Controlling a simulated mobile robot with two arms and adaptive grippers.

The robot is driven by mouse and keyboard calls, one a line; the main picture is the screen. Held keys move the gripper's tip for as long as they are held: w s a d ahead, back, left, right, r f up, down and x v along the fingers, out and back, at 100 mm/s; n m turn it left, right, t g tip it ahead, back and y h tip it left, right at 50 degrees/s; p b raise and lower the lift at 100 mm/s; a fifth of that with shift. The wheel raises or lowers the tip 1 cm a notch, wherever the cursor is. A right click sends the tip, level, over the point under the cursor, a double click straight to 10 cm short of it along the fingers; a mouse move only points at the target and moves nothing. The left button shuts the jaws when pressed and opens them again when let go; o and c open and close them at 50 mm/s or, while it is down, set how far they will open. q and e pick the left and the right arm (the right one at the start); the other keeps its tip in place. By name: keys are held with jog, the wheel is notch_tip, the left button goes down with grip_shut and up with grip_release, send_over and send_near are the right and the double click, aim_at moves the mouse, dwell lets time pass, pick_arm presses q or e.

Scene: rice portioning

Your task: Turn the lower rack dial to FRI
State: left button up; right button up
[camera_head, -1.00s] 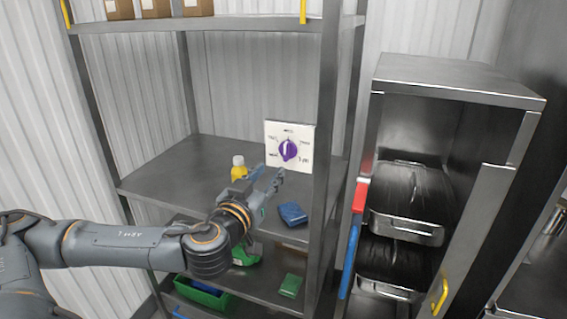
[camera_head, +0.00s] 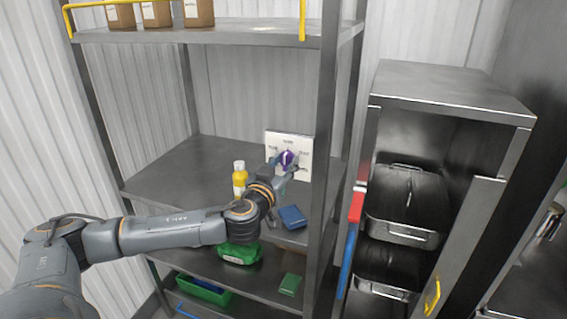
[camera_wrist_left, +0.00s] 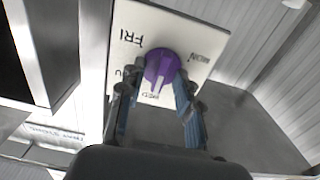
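The lower rack dial is a purple knob (camera_head: 287,159) on a white square plate (camera_head: 303,145) at the back right of the rack's middle shelf. In the left wrist view the knob (camera_wrist_left: 161,68) shows with its ridge pointing down the picture, towards a label that looks like WED. FRI reads at the plate's upper left (camera_wrist_left: 132,38) and MON at its right. My left gripper (camera_head: 281,163) is at the knob. In the wrist view its two fingers (camera_wrist_left: 159,84) are apart, one on each side of the knob; firm contact cannot be told. My right gripper is not in view.
A rack post (camera_head: 322,150) rises just right of the plate. Green items lie on the lower shelf. A metal cabinet (camera_head: 450,90) stands to the right.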

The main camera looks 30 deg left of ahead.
pick_arm(q)
grip_shut()
